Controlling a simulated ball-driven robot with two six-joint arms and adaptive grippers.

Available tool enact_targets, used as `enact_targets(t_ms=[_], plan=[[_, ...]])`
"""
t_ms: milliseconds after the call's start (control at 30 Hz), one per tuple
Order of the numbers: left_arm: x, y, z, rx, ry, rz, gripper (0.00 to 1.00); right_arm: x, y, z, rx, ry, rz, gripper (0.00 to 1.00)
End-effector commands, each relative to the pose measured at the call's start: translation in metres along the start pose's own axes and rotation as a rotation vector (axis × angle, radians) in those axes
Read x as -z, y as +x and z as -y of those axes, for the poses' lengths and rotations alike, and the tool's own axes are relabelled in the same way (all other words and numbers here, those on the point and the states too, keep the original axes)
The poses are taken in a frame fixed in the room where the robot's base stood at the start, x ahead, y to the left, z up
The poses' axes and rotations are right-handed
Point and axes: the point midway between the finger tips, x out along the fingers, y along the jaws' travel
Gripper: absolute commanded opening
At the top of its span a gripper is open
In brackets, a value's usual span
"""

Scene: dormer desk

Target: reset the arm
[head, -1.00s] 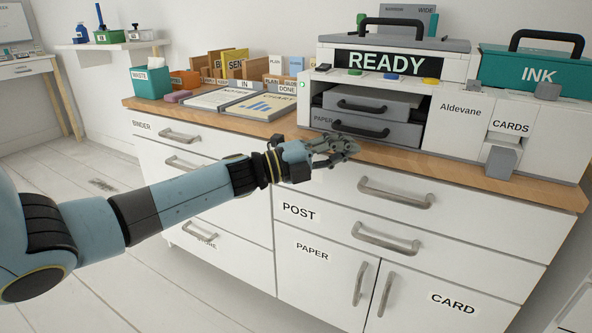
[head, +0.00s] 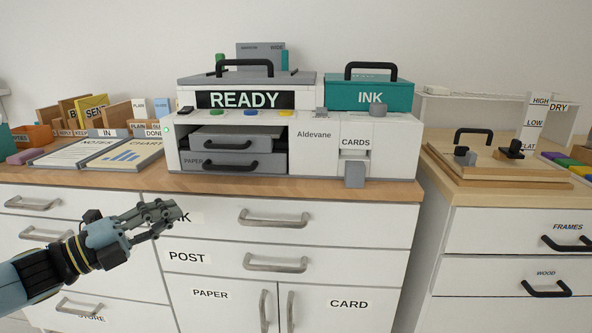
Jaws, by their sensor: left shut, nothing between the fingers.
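My left gripper (head: 163,216) is at the lower left of the head view, in front of the white drawer cabinet (head: 350,220). Its fingers are together with nothing between them, and it points right, below the level of the wooden desk top (head: 330,188). It hides part of a drawer label that ends in K. My left arm comes in from the lower left edge. My right gripper is not in view.
A printer (head: 312,145) with a READY display (head: 238,100) stands on the desk top, with a teal INK box (head: 368,95) on it. Papers and trays (head: 100,150) lie to the left. A second cabinet (head: 510,225) with a wooden press (head: 490,165) stands at the right.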

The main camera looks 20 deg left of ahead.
Motion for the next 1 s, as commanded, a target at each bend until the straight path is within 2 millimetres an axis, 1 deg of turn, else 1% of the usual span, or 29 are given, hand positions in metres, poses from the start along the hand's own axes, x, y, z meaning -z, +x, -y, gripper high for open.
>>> enact_targets(t_ms=[67, 133, 167, 200, 267, 300, 367, 400, 467, 500, 567, 600, 667, 700, 767, 800, 867, 900, 967, 1000], plan=[[0.001, 0.000, 0.001, -0.001, -0.001, 0.000, 0.00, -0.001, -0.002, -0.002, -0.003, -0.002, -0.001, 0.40], [0.009, -0.002, 0.002, 0.001, -0.027, 0.010, 0.00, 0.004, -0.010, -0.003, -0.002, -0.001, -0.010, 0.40], [0.015, -0.005, -0.002, -0.002, -0.051, 0.024, 0.00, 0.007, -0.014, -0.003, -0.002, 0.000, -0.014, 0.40], [0.022, -0.013, -0.015, -0.019, -0.098, 0.058, 0.00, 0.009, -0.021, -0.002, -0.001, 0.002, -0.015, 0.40], [0.029, -0.029, -0.044, -0.071, -0.185, 0.138, 0.00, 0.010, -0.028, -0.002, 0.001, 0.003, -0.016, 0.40], [0.035, -0.043, -0.069, -0.120, -0.262, 0.205, 0.00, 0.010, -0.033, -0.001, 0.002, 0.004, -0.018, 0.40], [0.048, -0.068, -0.108, -0.204, -0.391, 0.315, 0.00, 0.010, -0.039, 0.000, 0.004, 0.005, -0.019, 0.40], [0.059, -0.088, -0.135, -0.263, -0.481, 0.390, 0.00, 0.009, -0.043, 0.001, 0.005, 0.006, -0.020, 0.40], [0.080, -0.117, -0.172, -0.349, -0.610, 0.500, 0.00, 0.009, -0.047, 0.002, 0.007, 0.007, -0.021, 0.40], [0.096, -0.138, -0.195, -0.406, -0.693, 0.572, 0.00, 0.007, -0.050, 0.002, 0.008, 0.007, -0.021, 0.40], [0.123, -0.170, -0.225, -0.488, -0.812, 0.678, 0.00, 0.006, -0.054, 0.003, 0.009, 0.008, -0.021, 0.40], [0.142, -0.192, -0.242, -0.543, -0.887, 0.749, 0.00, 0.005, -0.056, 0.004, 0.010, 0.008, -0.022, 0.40], [0.175, -0.225, -0.265, -0.623, -0.997, 0.855, 0.00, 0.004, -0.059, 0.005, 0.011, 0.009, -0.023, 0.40], [0.197, -0.246, -0.278, -0.675, -1.066, 0.928, 0.00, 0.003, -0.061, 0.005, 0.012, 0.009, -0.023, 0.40], [0.233, -0.279, -0.293, -0.754, -1.164, 1.038, 0.00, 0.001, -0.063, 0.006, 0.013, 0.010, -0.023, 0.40], [0.257, -0.300, -0.301, -0.804, -1.225, 1.111, 0.00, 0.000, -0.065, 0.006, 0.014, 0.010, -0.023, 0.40], [0.289, -0.331, -0.309, -0.874, -1.303, 1.220, 0.00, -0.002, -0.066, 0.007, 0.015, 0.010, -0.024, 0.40], [0.309, -0.349, -0.313, -0.916, -1.347, 1.290, 0.00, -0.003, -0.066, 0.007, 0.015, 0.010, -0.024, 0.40], [0.333, -0.374, -0.316, -0.970, -1.401, 1.389, 0.00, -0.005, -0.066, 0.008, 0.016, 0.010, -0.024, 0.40], [0.345, -0.389, -0.318, -1.001, -1.429, 1.453, 0.00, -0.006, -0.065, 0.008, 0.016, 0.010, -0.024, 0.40]])
